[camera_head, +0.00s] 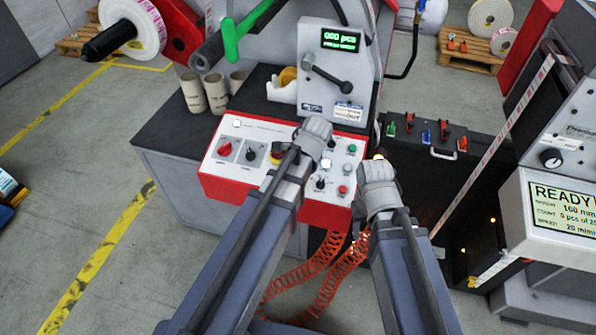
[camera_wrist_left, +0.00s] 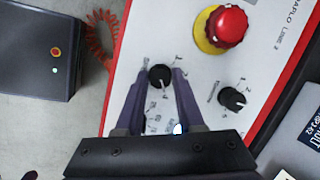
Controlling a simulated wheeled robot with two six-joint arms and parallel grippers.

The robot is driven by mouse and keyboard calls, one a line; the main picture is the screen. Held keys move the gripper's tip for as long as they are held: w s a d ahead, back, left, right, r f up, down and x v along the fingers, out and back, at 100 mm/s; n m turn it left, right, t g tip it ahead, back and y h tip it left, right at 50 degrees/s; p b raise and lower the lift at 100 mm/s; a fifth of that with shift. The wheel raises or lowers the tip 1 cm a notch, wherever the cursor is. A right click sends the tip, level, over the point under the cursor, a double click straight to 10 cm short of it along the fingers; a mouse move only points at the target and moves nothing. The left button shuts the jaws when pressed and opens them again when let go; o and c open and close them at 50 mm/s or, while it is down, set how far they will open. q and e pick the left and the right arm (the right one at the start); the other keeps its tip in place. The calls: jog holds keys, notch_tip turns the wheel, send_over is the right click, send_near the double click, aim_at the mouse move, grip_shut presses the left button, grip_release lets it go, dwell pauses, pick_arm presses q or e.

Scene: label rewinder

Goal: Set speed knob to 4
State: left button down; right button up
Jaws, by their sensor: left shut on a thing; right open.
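The red-edged control panel (camera_head: 222,172) carries several knobs and buttons. My left gripper (camera_head: 313,135) is over the panel in the head view, and its arm hides part of it. In the left wrist view my left gripper (camera_wrist_left: 160,82) has its two fingers on either side of a black knob (camera_wrist_left: 160,77) and is shut on it. The knob has a white pointer mark and printed scale marks around it, too small to read. My right gripper (camera_head: 378,165) is open, just off the panel's right edge, with its fingertips largely hidden.
A second black knob (camera_wrist_left: 232,98) and a red button on a yellow base (camera_wrist_left: 226,25) sit close by on the panel. An orange coiled hose (camera_head: 320,268) hangs below. A black tool case (camera_head: 425,180) stands to the right. A display screen (camera_head: 341,40) is above.

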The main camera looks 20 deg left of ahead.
pick_arm(q)
jog(key=shift+s+m, duration=0.1)
jog(key=shift+m, duration=0.5)
jog(key=c, duration=0.5)
grip_release()
jog(key=shift+c, duration=0.2)
jog(key=p+v, duration=0.7)
jog(key=shift+s+r, duration=0.2)
jog(key=shift+r, duration=0.15)
jog(key=shift+d, duration=0.1)
